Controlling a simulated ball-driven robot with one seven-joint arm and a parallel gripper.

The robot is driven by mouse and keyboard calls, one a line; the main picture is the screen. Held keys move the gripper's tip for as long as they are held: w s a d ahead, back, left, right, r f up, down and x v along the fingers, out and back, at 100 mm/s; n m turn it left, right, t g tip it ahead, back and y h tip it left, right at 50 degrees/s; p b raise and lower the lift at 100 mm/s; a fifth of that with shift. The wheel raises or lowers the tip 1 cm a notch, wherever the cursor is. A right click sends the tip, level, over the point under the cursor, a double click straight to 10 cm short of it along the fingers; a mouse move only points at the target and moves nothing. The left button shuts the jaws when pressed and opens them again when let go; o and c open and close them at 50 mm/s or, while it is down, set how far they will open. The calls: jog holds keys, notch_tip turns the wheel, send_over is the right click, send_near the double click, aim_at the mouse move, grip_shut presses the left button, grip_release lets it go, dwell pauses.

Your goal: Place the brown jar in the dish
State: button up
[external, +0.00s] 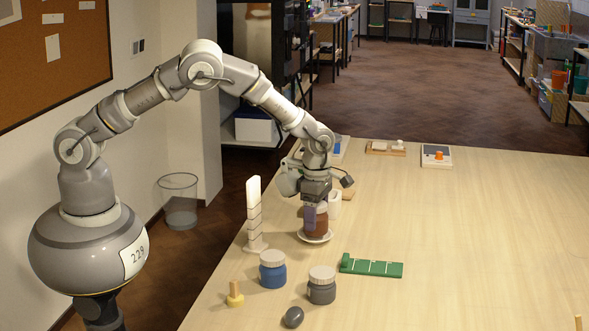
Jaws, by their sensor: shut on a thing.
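The brown jar (318,224) is upright at the white dish (317,238), near the table's left side. My gripper (315,208) points down at the jar and is shut on it, with a finger covering part of its side. The jar's base appears to be at or just above the dish; I cannot tell whether they touch. The dish's rim shows around the jar's lower end.
A white marked upright (254,215) stands left of the dish. A blue jar (272,269), a grey jar (321,285), a dark pebble-like thing (293,317) and a yellow knobbed piece (235,294) are nearer. A green strip (371,267) lies front right. The table's right side is largely clear.

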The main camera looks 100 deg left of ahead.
jog(key=shift+f, duration=0.2)
jog(key=shift+f, duration=0.1)
jog(key=shift+f, duration=0.45)
jog(key=o, duration=1.3)
jog(key=shift+c, duration=0.2)
jog(key=shift+r, duration=0.1)
notch_tip(320, 180, up, 13)
jog(key=shift+f+p, duration=0.1)
jog(key=shift+p, duration=0.95)
